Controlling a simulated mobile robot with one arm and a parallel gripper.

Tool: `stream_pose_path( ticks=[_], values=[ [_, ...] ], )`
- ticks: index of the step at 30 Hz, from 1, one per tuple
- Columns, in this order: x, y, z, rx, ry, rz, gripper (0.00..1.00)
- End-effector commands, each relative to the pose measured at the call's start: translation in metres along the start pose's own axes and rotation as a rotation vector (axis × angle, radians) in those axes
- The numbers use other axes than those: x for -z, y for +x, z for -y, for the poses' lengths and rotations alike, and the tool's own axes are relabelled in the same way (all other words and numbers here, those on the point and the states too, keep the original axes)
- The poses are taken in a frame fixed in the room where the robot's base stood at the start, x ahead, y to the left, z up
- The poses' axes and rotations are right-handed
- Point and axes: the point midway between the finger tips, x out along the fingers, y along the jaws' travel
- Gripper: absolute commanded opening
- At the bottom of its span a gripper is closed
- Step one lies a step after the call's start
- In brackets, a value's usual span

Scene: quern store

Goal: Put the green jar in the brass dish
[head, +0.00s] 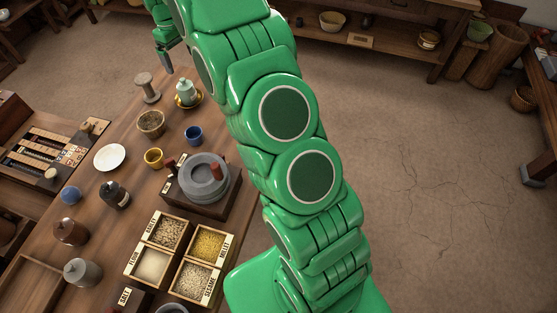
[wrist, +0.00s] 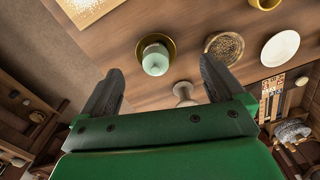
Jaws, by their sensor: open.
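The green jar (head: 184,88) is pale green with a lid and stands upright in the brass dish (head: 189,103) near the far end of the table. In the wrist view the jar (wrist: 155,62) has the dish's gold rim (wrist: 172,48) around its base. My gripper (wrist: 162,74) is open and empty, with its two dark fingers spread wide. The jar shows beyond the fingertips, apart from them. In the head view my gripper (head: 164,60) is above and left of the jar, partly cut off by my arm.
Blue cup (head: 194,135), yellow cup (head: 154,158), white plate (head: 110,157), quern (head: 205,178) and grain boxes (head: 208,244) are nearer. Open floor (head: 430,170) lies to the right.

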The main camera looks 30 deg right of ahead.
Motion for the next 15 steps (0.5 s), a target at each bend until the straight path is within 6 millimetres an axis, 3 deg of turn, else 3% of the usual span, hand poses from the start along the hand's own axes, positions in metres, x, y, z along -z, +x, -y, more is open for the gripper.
stream_pose_path(
  ticks=[6, 15],
  values=[
    [-0.044, -0.035, 0.016, 0.005, 0.05, 0.009, 0.96],
    [-0.109, -0.072, 0.041, 0.013, 0.119, 0.027, 0.96]
  ],
)
